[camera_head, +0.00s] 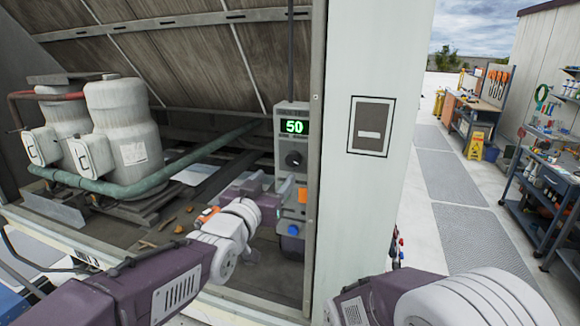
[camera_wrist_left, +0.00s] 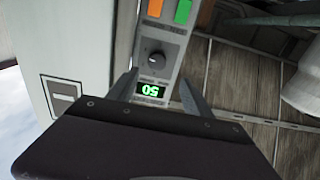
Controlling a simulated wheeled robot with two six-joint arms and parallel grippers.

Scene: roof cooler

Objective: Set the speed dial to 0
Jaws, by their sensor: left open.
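The grey control box (camera_head: 291,140) stands at the right inside edge of the open cooler. Its green display (camera_head: 295,127) reads 50, and it shows upside down in the left wrist view (camera_wrist_left: 151,90). The dark round speed dial (camera_head: 293,159) sits below the display; in the left wrist view the dial (camera_wrist_left: 156,59) lies ahead of my fingers, roughly between their lines. My left gripper (camera_head: 275,188) is open and empty, in front of the box and a little below the dial. I see no contact with the dial. My right gripper is out of view; only its arm shows.
An orange button (camera_head: 302,195) is on the box; a green button (camera_wrist_left: 183,11) shows in the left wrist view. A pale post (camera_head: 375,60) stands right of the box. White tanks (camera_head: 122,130) and a green pipe (camera_head: 190,160) are at left. A walkway lies right.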

